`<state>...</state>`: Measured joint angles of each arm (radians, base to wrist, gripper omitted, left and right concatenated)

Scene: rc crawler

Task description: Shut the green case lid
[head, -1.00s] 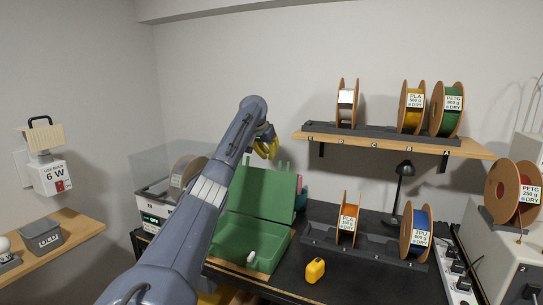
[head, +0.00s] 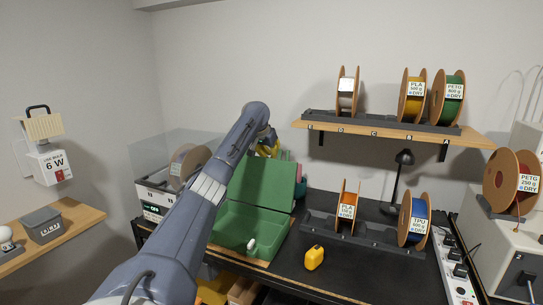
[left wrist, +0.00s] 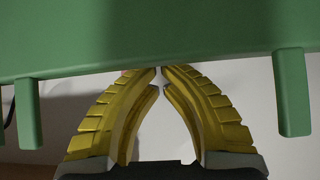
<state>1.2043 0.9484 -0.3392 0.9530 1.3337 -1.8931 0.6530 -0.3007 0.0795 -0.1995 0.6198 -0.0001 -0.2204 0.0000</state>
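The green case (head: 240,232) sits on the dark bench with its lid (head: 262,183) standing upright, open. A small white item (head: 251,245) shows at the case's front edge. My left gripper (head: 268,152) has yellow fingers and is at the lid's top edge, on its far side and partly hidden by it. In the left wrist view the lid (left wrist: 160,35) fills the top, with two green tabs hanging down. The yellow fingers (left wrist: 159,78) come together at their tips close to the lid, with nothing between them. I cannot tell whether they touch it. My right gripper is not in view.
Orange (head: 346,212) and blue (head: 414,222) spools stand in a rack farther right. A shelf (head: 390,133) with spools hangs above. A clear-topped box (head: 160,180) stands left of the case.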

